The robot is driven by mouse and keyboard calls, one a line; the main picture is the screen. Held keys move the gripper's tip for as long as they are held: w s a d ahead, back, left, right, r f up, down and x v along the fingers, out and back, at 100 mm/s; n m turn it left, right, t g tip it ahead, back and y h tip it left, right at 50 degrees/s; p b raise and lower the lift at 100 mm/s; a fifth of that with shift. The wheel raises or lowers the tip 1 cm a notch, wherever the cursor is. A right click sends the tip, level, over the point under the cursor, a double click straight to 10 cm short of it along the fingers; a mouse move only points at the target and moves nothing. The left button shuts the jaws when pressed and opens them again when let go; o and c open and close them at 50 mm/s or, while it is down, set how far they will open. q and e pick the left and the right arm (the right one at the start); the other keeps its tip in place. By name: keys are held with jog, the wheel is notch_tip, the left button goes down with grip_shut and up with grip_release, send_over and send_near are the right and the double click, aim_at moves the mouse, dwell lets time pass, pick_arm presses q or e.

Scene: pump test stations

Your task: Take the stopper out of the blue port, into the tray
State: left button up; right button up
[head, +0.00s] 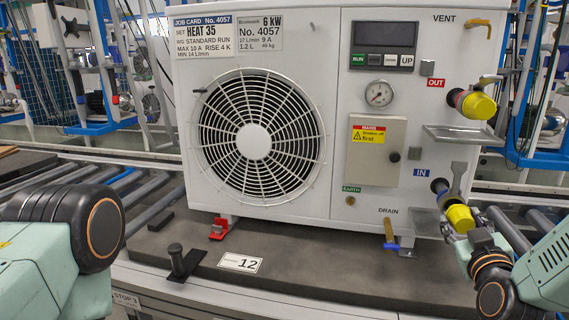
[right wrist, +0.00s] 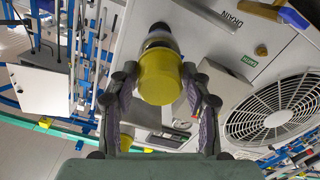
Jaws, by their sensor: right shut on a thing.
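The yellow stopper (head: 460,218) is at the lower right of the white unit, in line with the blue port (head: 439,186) marked IN. My right gripper (head: 472,236) is shut on this stopper. I cannot tell whether stopper and port still touch. A small metal tray (head: 426,222) is fixed below the blue port, partly hidden by the stopper. My left gripper is out of view; only its arm shows at the left.
A second yellow stopper (head: 478,105) sits on the red OUT port, above another metal tray (head: 462,135). A grey upright plate (head: 457,178) stands close beside the blue port.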

jog(key=shift+s, duration=0.2)
dwell(0.3)
jog(key=shift+p+v, duration=0.75)
jog(key=shift+v, duration=0.7)
jog(key=shift+a, duration=0.1)
jog(key=a+r+y, duration=0.1)
jog(key=a+r+n+y, duration=0.1)
jog(key=a, duration=0.1)
jog(key=s+a+n+y, duration=0.1)
jog(key=a, duration=0.1)
jog(key=s+a+n+y, duration=0.1)
jog(key=a+y, duration=0.1)
jog(key=s+a+f+n+y+p, duration=0.1)
jog(key=a+y, duration=0.1)
jog(key=a, duration=0.1)
jog(key=shift+s+n, duration=0.15)
jog(key=shift+n, duration=0.25)
jog(key=s+a+f+n+y, duration=0.1)
jog(key=s+a+f+y, duration=0.1)
jog(key=s, duration=0.1)
jog(key=s+a+f+n+g+y+p, duration=0.1)
jog(key=s+a+f+y, duration=0.1)
jog(key=s+f, duration=0.1)
jog(key=s+a+f+n+y+p, duration=0.1)
jog(key=s+a+f, duration=0.1)
jog(key=s+a, duration=0.1)
jog(key=shift+s+f+n+g+y, duration=0.25)
jog(key=shift+s+n+g+y, duration=0.05)
jog(key=shift+s+g+y, duration=0.1)
